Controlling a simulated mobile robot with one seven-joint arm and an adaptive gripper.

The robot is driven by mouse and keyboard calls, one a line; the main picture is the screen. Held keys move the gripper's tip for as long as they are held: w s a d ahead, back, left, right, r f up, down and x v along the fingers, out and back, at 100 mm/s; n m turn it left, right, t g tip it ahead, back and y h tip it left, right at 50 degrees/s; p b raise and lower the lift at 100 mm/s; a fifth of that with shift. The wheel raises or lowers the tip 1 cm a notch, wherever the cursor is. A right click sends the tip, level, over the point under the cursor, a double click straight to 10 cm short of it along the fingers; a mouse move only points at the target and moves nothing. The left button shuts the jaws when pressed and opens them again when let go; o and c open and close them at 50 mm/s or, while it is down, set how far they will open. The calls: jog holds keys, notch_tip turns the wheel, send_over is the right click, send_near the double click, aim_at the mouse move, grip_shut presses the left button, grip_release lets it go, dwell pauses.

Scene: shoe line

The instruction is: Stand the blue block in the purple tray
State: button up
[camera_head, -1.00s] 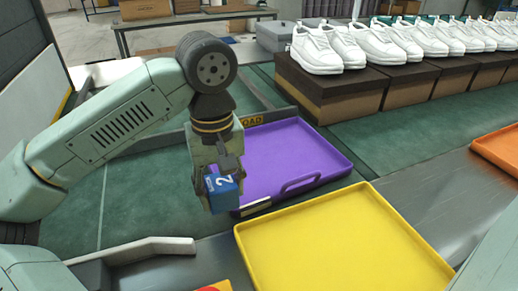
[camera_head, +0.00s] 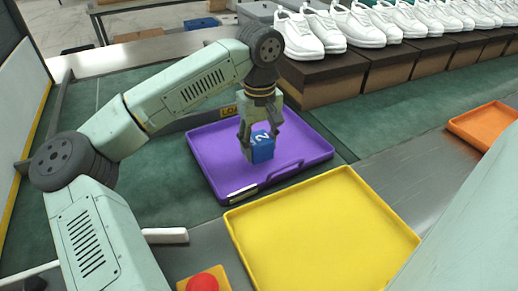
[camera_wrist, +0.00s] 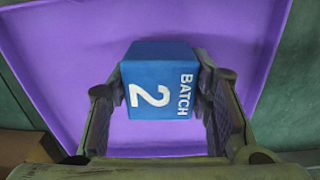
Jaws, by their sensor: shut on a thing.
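The blue block (camera_head: 262,147) carries a white "2" and is between the fingers of my gripper (camera_head: 261,140). In the wrist view the blue block (camera_wrist: 160,82) also shows the word "BATCH", and both fingers of my gripper (camera_wrist: 165,105) press on its sides. The purple tray (camera_head: 212,165) lies flat under the block, and the block is over its inside. In the wrist view the purple floor of the tray (camera_wrist: 75,60) surrounds the block. I cannot tell whether the block's underside touches the tray floor.
A yellow tray (camera_head: 320,235) lies in front of the purple one, with an orange tray (camera_head: 485,125) to the right. White shoes (camera_head: 300,38) stand on brown boxes (camera_head: 325,83) behind. A red button (camera_head: 202,283) on a yellow base is at the front.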

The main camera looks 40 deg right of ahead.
aim_at(259, 153)
jog(key=shift+a+f, duration=0.1)
jog(key=shift+f, duration=1.5)
jog(key=o, duration=1.3)
jog(key=shift+o, duration=0.2)
jog(key=shift+r, duration=0.1)
notch_tip(259, 153, up, 12)
jog(key=shift+r, duration=0.1)
